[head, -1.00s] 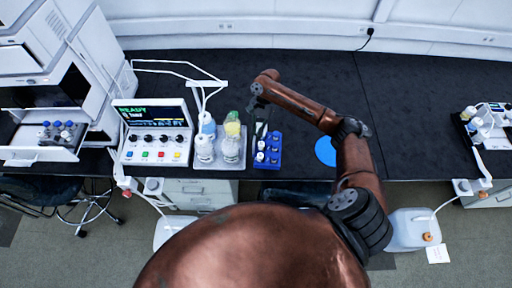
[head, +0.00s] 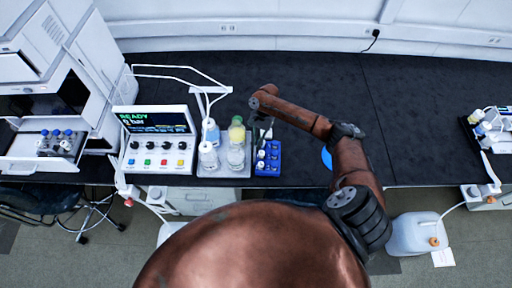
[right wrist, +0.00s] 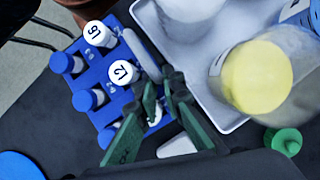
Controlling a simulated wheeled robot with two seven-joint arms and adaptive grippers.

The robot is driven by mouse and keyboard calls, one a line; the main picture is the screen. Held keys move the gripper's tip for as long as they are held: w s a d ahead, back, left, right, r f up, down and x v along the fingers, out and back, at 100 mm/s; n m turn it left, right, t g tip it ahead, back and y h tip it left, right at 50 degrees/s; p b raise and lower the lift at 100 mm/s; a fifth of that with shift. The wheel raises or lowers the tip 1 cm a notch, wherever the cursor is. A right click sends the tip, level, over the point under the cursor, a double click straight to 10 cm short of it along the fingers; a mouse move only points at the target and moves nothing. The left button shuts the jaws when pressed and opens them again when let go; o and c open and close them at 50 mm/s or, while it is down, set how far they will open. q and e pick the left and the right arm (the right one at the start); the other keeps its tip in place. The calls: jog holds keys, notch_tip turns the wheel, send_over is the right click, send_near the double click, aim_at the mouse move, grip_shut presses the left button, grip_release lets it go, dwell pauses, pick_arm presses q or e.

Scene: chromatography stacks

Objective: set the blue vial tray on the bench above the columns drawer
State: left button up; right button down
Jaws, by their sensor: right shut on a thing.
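The blue vial tray (head: 274,158) stands on the dark bench, just right of the white bottle tray. It holds several vials with white or blue caps and also shows in the right wrist view (right wrist: 110,113). My right gripper (head: 264,129) reaches down at the tray's far end. In the right wrist view its green-padded fingers (right wrist: 155,98) are shut at the tray's edge, with the gripped part largely hidden. White drawers (head: 195,197) sit under the bench at the left; I cannot read their labels. My left gripper is not in view.
A white tray (head: 223,172) with several bottles stands close at the left of the vial tray. A console (head: 155,140) is farther left. A blue disc (head: 327,158) lies partly behind my right arm. Bench surface (head: 430,120) farther right is clear.

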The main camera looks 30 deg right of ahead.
jog(key=shift+w+f, duration=0.1)
jog(key=shift+f, duration=0.7)
jog(key=c, duration=2.1)
grip_release()
jog(key=shift+f, duration=0.1)
jog(key=v, duration=1.2)
